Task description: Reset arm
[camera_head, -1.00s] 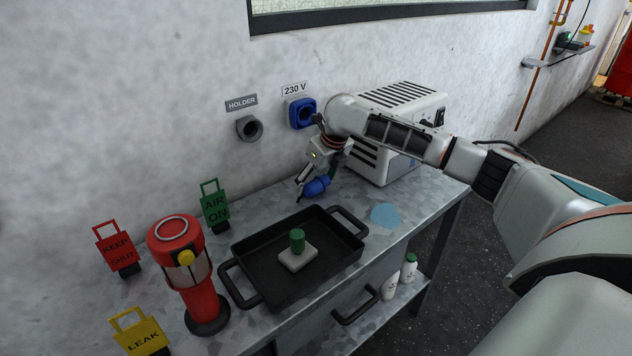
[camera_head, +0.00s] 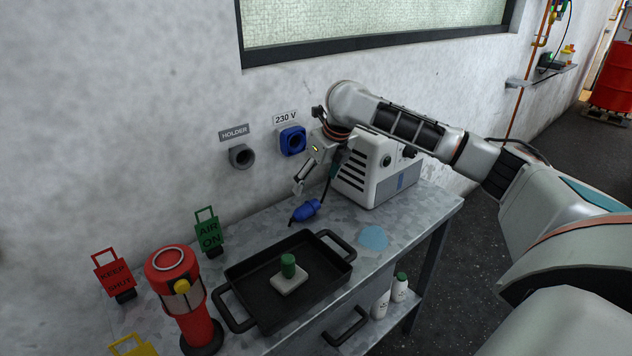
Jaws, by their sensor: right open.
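My right gripper (camera_head: 300,187) is in the air above the back of the metal workbench, in front of the wall. It points down and left, and it is open and empty. A blue plug (camera_head: 307,210) lies on the bench below the gripper, apart from it. Its dark cable runs up behind the gripper toward the white machine (camera_head: 387,178). The blue 230 V socket (camera_head: 292,141) on the wall is empty, just left of my right wrist. My left gripper is out of view.
A black tray (camera_head: 245,312) holds a white block with a green cylinder (camera_head: 288,265). A red lamp-like device (camera_head: 173,259) and tags, including a green AIR ON tag (camera_head: 208,232), stand at left. A grey holder (camera_head: 241,156) is on the wall. A blue puddle-like patch (camera_head: 373,237) marks the bench.

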